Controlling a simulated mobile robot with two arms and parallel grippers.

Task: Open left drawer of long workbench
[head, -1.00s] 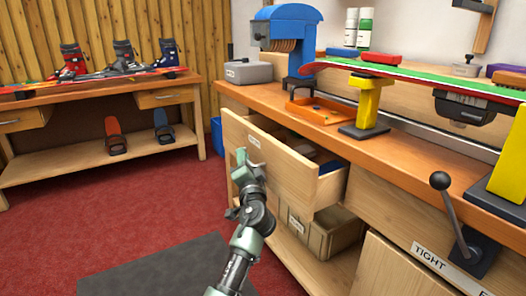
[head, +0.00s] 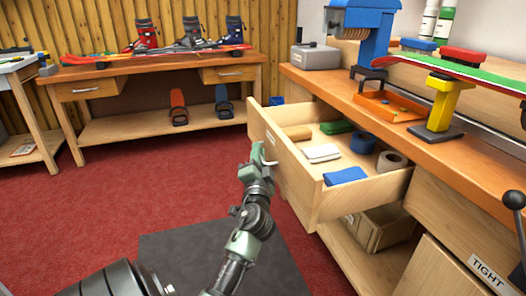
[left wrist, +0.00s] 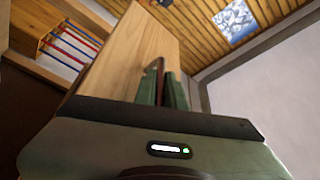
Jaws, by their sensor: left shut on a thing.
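The left drawer (head: 298,182) of the long workbench (head: 330,85) stands pulled far out in the head view. Its inside shows blocks, cloth-like pads and a tape roll. My left gripper (head: 262,163) is at the drawer front, shut on the drawer handle (head: 268,155). In the left wrist view, the green fingers of my left gripper (left wrist: 162,90) reach to the wooden drawer front (left wrist: 135,52); the handle is mostly hidden there. My right gripper is not in view.
A lever (head: 514,200) stands at the bench's right front. A second bench (head: 150,72) with boots and skis is at the back. Red floor (head: 130,190) and a dark mat (head: 190,245) lie clear in front.

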